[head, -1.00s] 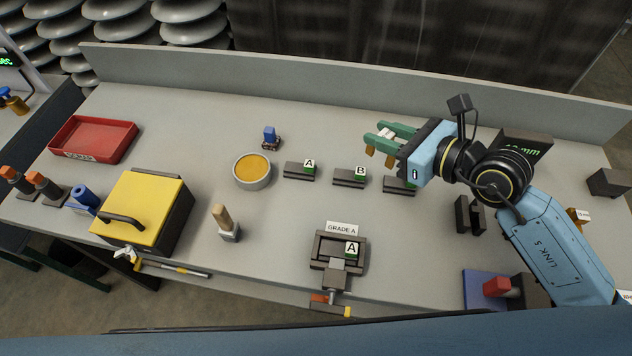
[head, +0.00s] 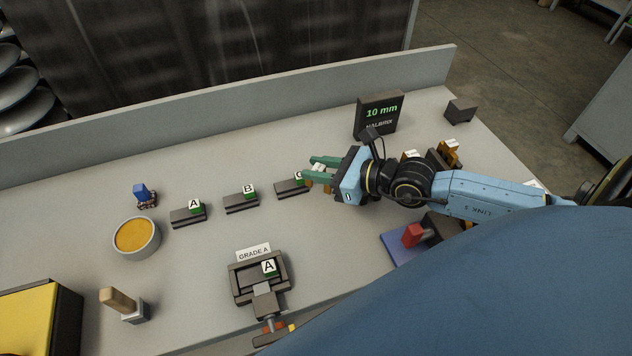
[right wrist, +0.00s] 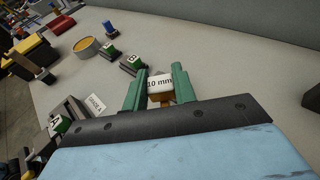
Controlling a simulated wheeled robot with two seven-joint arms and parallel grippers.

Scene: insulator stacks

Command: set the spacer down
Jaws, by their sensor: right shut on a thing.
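The spacer (right wrist: 159,84) is a small brass-coloured block with a white "10 mm" label. In the right wrist view it sits between the two green fingers of my right gripper (right wrist: 158,88), which is shut on it. In the head view my right gripper (head: 318,171) is by the right end of the dark block tagged C (head: 292,188), partly covering that tag. Little of the spacer shows there, and I cannot tell its height over the bench. A dark display reading "10 mm" (head: 379,113) stands behind it to the right. My left gripper is not in view.
Dark blocks tagged A (head: 188,217) and B (head: 240,204) stand in a row left of C. A "GRADE A" fixture (head: 238,281) is in front. Brass pieces (head: 448,157) stand to the right, with a blue base (head: 400,249) nearer. A low wall (head: 240,108) edges the back.

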